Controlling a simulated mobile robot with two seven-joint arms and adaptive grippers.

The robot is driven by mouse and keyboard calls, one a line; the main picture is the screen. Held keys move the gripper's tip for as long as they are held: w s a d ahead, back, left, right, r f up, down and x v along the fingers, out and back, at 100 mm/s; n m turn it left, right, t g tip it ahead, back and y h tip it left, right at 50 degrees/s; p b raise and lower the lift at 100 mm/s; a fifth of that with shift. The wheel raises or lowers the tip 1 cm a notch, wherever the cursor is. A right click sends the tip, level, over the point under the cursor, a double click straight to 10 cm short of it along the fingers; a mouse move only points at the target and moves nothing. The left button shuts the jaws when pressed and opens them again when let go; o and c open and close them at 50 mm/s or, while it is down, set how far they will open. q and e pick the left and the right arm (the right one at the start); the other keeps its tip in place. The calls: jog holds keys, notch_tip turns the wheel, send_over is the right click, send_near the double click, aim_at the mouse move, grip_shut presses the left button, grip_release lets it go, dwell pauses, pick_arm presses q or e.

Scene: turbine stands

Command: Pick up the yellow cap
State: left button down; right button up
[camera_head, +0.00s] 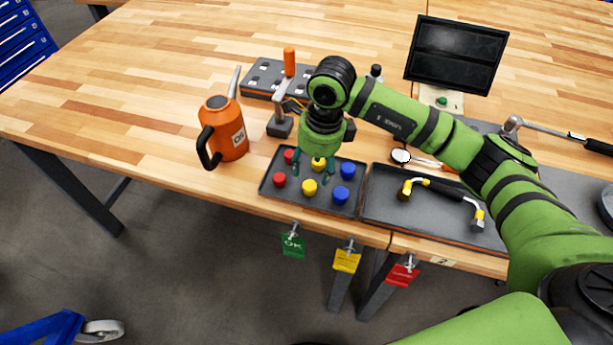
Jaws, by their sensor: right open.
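Two yellow caps sit in a dark tray (268,186) at the front edge of the bench. The nearer yellow cap (310,187) is in plain view in the front row. The farther yellow cap (318,164) is partly hidden below my right gripper (313,176). The right gripper points down over the tray, open, with its fingers on either side of the yellow caps' column. I cannot tell how high its tips are above the tray. Nothing shows in its grasp. My left gripper is not in view.
Red caps (279,180) and blue caps (341,195) flank the yellow ones. An orange oil can (227,128) stands left of the tray. A dark screen (456,54) stands behind. The bench's left side is clear.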

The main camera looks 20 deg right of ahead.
aim_at(310, 185)
jog(key=f, duration=0.1)
jog(key=f+p, duration=0.1)
jog(key=s+f+p, duration=0.1)
jog(key=shift+a, duration=0.3)
jog(key=shift+w+a+f+p, duration=0.1)
jog(key=shift+w+f+p, duration=0.1)
jog(key=shift+f, duration=0.35)
jog(key=shift+w+f+p, duration=0.15)
jog(key=shift+f+p, duration=0.05)
jog(key=shift+f, duration=0.45)
jog(key=shift+c, duration=0.4)
jog(key=c, duration=0.6)
jog(key=shift+c, duration=1)
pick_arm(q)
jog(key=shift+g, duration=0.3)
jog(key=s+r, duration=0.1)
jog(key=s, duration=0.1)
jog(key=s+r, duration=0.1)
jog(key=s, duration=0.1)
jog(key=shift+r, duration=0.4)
